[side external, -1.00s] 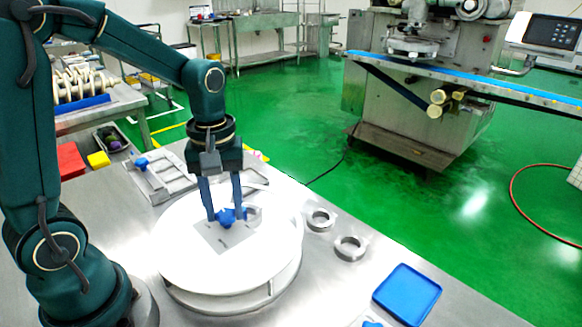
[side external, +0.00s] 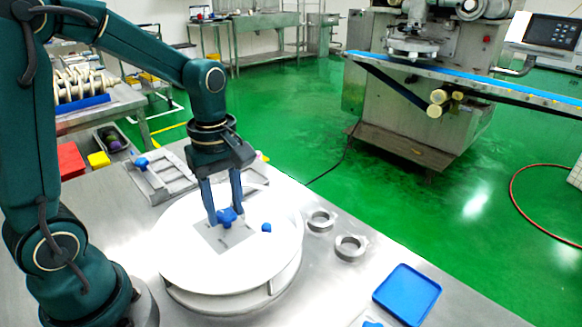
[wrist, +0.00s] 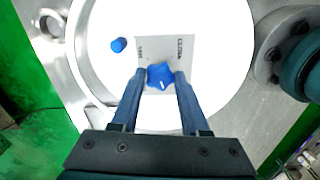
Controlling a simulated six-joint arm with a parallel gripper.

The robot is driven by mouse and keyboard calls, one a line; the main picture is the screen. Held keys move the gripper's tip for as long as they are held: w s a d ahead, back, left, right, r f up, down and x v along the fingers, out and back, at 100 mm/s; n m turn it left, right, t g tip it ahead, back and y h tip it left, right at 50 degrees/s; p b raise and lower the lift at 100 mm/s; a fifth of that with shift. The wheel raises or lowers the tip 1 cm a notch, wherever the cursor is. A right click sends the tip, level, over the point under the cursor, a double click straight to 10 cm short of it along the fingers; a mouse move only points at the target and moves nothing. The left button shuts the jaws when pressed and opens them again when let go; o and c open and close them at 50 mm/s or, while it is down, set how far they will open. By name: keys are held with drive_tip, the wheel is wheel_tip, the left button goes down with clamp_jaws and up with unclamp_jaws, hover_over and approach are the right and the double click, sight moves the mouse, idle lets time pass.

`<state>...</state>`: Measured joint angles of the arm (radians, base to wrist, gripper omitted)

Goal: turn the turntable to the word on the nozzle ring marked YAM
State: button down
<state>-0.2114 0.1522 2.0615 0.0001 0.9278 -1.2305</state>
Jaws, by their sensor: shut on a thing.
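The white round turntable (side external: 180,255) stands on the steel table, with a grey square plate (side external: 208,236) at its middle. Dark words show on the plate (wrist: 181,75) in the wrist view, too small to read surely. A blue knob (wrist: 160,76) sits on the plate, and my gripper (wrist: 160,74) is shut on it from above, a finger on each side. In the side view, my gripper (side external: 226,212) partly hides the knob. Two grey nozzle rings, a far one (side external: 320,228) and a near one (side external: 350,257), lie right of the turntable; no marking is legible.
A small blue peg (side external: 266,228) stands on the turntable, right of my gripper. A grey fixture with a blue knob (side external: 142,162) lies behind left. A blue tray (side external: 407,294) lies front right. Red (side external: 70,160) and yellow (side external: 98,160) blocks sit far left.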

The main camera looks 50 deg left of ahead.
drive_tip(key=shift+n, duration=2.6)
drive_tip(key=shift+w+n, duration=0.1)
drive_tip(key=shift+n, duration=6.9)
drive_tip(key=shift+a+n, duration=0.1)
drive_tip(key=shift+n, duration=0.5)
drive_tip(key=shift+c, duration=2)
unclamp_jaws()
